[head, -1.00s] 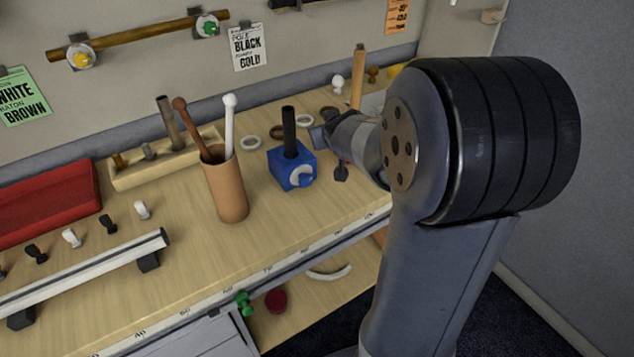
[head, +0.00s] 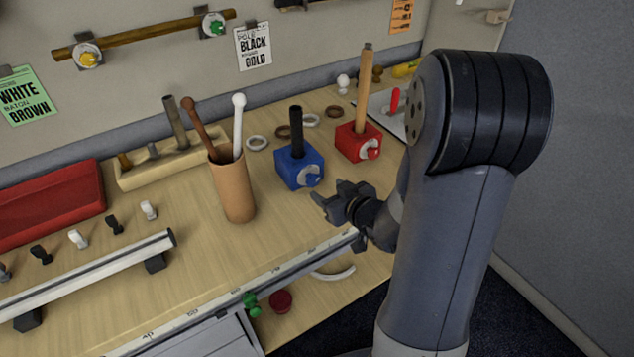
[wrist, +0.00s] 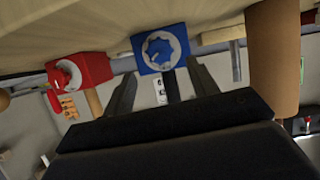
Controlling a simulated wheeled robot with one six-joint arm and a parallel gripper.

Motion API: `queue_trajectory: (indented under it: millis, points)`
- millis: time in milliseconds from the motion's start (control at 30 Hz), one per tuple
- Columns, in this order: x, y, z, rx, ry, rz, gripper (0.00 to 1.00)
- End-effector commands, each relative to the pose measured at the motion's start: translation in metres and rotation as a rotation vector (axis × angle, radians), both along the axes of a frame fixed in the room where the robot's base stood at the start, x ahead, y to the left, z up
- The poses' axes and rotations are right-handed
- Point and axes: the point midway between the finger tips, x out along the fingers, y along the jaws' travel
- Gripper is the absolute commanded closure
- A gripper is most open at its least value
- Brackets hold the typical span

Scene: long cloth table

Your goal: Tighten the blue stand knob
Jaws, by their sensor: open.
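The blue stand (head: 300,168) is a blue block on the table with a black rod upright in it. Its knob (head: 313,176), blue on a pale round plate, is on the front face. In the wrist view the blue stand (wrist: 140,56) appears upside down, with its knob (wrist: 155,50) facing the camera. My gripper (head: 332,197) is open and empty, in front of and slightly right of the knob, apart from it. In the wrist view my gripper's fingers (wrist: 162,80) spread either side below the knob.
A red stand (head: 352,142) with a wooden rod stands right of the blue one. A tan cup (head: 236,192) with two sticks stands to its left. Pale and brown rings (head: 257,143) lie behind. A white rail (head: 90,270) runs along the front left.

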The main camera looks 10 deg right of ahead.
Motion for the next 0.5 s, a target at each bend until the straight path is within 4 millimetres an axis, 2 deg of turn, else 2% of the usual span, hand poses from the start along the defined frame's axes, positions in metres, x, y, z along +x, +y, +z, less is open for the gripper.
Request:
queue_trajectory:
  millis: [200,500]
  points:
    - [0.035,0.011,-0.015,-0.001,0.002,0.002,0.44]
    - [0.06,0.019,-0.026,-0.002,0.001,-0.001,0.44]
